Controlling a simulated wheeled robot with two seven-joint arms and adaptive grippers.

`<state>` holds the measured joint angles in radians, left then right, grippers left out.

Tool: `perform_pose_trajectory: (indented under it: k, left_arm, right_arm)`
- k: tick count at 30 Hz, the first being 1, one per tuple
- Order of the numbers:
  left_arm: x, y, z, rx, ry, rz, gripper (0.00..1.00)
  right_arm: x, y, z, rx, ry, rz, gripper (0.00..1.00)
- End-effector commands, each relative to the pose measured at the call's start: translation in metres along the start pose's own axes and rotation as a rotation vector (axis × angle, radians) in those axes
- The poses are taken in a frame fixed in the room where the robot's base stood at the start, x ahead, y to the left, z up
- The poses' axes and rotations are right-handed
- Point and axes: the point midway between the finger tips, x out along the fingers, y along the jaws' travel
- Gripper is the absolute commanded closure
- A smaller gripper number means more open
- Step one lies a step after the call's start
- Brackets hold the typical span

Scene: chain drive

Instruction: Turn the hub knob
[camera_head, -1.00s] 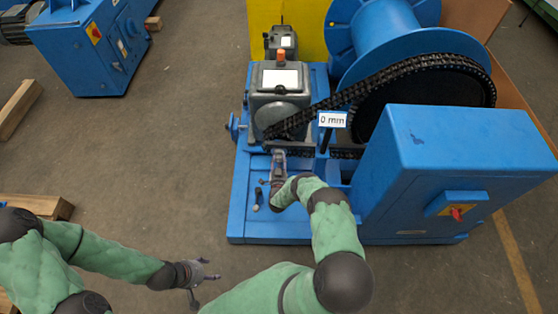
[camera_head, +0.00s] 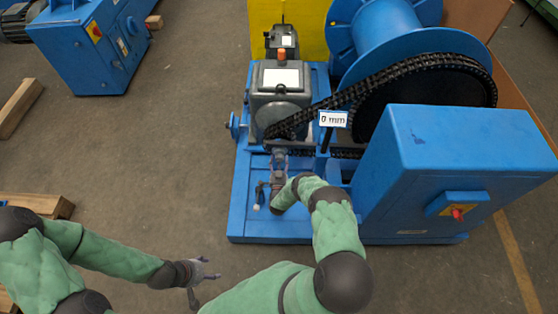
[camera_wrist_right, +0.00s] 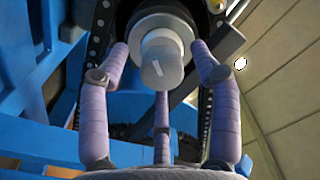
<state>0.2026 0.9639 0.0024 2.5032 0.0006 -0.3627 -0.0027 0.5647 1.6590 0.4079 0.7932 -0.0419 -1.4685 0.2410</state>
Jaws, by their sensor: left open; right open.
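The hub knob (camera_wrist_right: 162,68) is a pale grey cylinder with a white mark on its end, in the middle of the right wrist view. It sits on a wider silver hub (camera_wrist_right: 158,28). My right gripper (camera_wrist_right: 160,48) is open, with fingers to the left, right and below the knob; I see gaps at the sides and cannot tell whether the lower finger touches. In the head view the right gripper (camera_head: 279,160) is at the front of the machine below the chain, and hides the knob. My left gripper (camera_head: 207,271) is open and empty over the floor.
A black chain (camera_head: 400,72) runs from the grey gearbox (camera_head: 277,98) to the large blue drum (camera_head: 385,40). A blue cabinet (camera_head: 460,140) with a red switch stands close right of my right arm.

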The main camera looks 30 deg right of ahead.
Motion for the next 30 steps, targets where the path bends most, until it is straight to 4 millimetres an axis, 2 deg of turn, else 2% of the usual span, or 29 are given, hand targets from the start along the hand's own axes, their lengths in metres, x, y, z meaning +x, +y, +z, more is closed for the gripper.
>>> perform_pose_trajectory:
  k: [10,15,21,30]
  left_arm:
    - [0.0,0.0,0.0,0.0,0.0,0.0,0.37]
    - [0.0,0.0,0.0,0.0,0.0,0.0,0.37]
    - [0.0,0.0,0.0,0.0,0.0,0.0,0.37]
    - [0.0,0.0,0.0,0.0,0.0,0.0,0.37]
  right_arm:
    - [-0.067,0.0,0.001,0.0,-0.005,0.001,0.37]
    - [-0.092,0.0,0.001,0.001,-0.004,0.0,0.37]
    - [-0.107,0.0,0.001,0.001,-0.003,0.0,0.37]
    - [-0.108,0.0,0.001,0.0,-0.003,0.0,0.37]
